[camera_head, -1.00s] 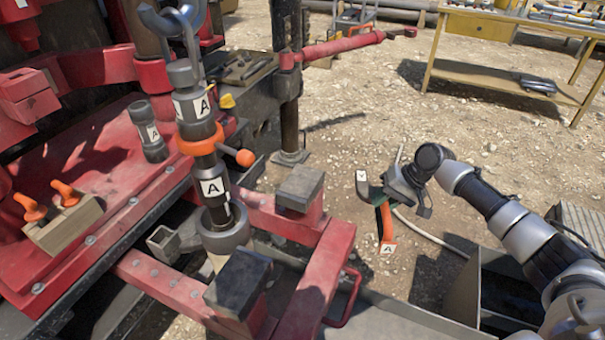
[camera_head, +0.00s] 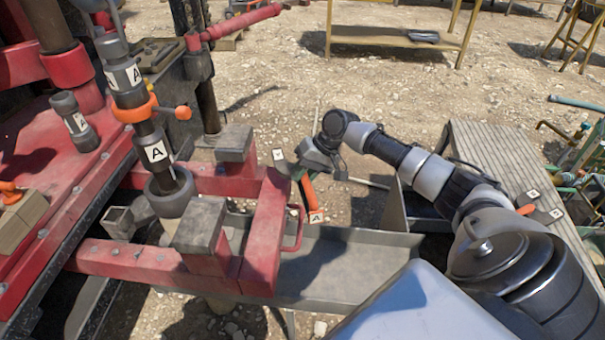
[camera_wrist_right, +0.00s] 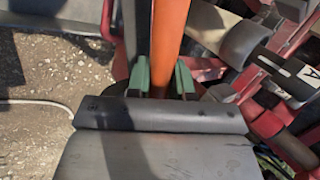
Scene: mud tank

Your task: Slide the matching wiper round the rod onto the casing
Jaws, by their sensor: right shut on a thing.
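The wiper (camera_head: 309,192) has an orange handle and white labels, one reading A. My right gripper (camera_head: 307,172) is shut on it, to the right of the red frame and apart from the rod. In the right wrist view the orange handle (camera_wrist_right: 170,32) runs up between the green-tipped fingers (camera_wrist_right: 160,82). The dark rod (camera_head: 157,150), labelled A, stands upright in the grey round casing top (camera_head: 168,197). An orange clamp (camera_head: 135,112) with a side knob is around the upper part. A second orange-handled wiper (camera_head: 545,216) lies on the bench at the right. My left gripper is not in view.
The red frame (camera_head: 265,235) with dark blocks (camera_head: 200,225) stands between rod and gripper. A grey trough (camera_head: 345,262) lies below. A ribbed bench (camera_head: 490,150) is at the right, a yellow table (camera_head: 395,40) at the back. A dark A-labelled piece (camera_head: 76,122) stands on the red deck.

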